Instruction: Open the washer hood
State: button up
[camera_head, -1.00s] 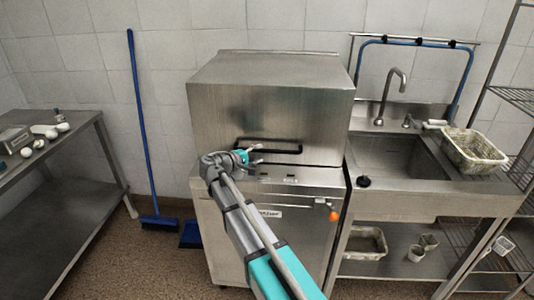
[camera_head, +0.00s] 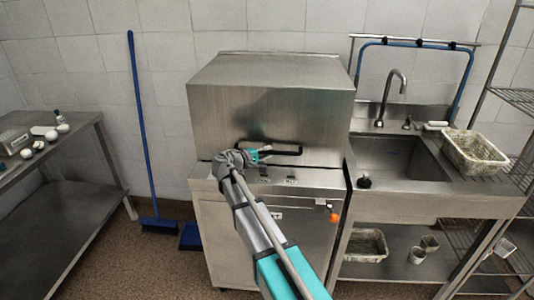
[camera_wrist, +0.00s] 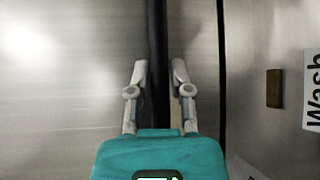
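The washer is a steel box with its hood (camera_head: 265,95) down on the lower body (camera_head: 302,230) in the head view. The hood also fills the left of the wrist view (camera_wrist: 60,90). A black bar handle (camera_head: 290,153) runs along the hood's lower front. My gripper (camera_head: 266,153) is at the left part of this handle. In the wrist view the fingers of my gripper (camera_wrist: 159,76) are apart, one on each side of the handle (camera_wrist: 157,40). I see gaps between fingers and bar; the depth of the bar between them is hard to tell.
A steel table (camera_head: 75,140) with small items stands at the left. A blue broom (camera_head: 141,110) leans on the wall. The floor between table and washer is mostly free.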

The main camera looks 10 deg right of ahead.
grip_shut()
jog(key=shift+r, duration=0.15)
